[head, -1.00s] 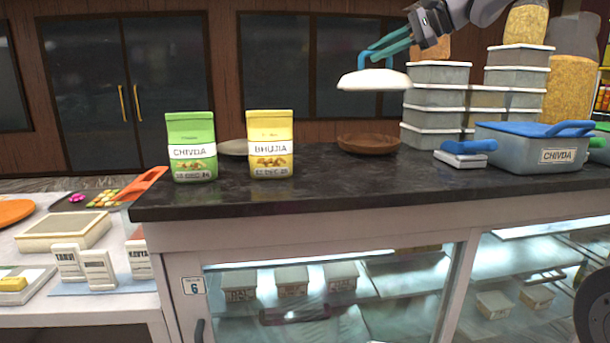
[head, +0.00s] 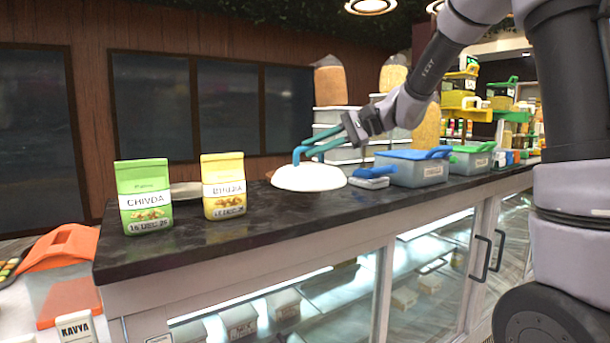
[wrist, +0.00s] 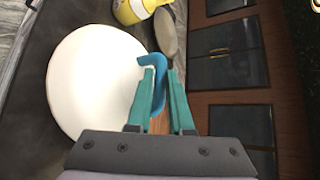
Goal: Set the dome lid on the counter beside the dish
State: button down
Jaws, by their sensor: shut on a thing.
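The white dome lid (head: 308,179) with its blue handle (head: 299,152) is low over the dark counter (head: 240,235), right of the yellow packet. My gripper (head: 306,153) has its teal fingers shut on the handle. The wrist view shows the lid (wrist: 95,85) as a broad white disc left of the fingers, with the blue handle (wrist: 152,60) at the fingertips. I cannot tell whether the lid touches the counter. The brown dish is not clearly visible in the head view; the lid and arm may hide it.
A green chivda packet (head: 145,196) and a yellow bhujia packet (head: 223,187) stand left of the lid, with a pale round thing (head: 184,190) behind them. A blue-lidded tub (head: 412,168) and a small blue-handled item (head: 369,178) stand to the right. The front counter strip is bare.

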aim_at(316, 164)
jog(key=shift+f, duration=2.3)
jog(key=shift+f, duration=0.15)
jog(key=c, duration=0.8)
grip_release()
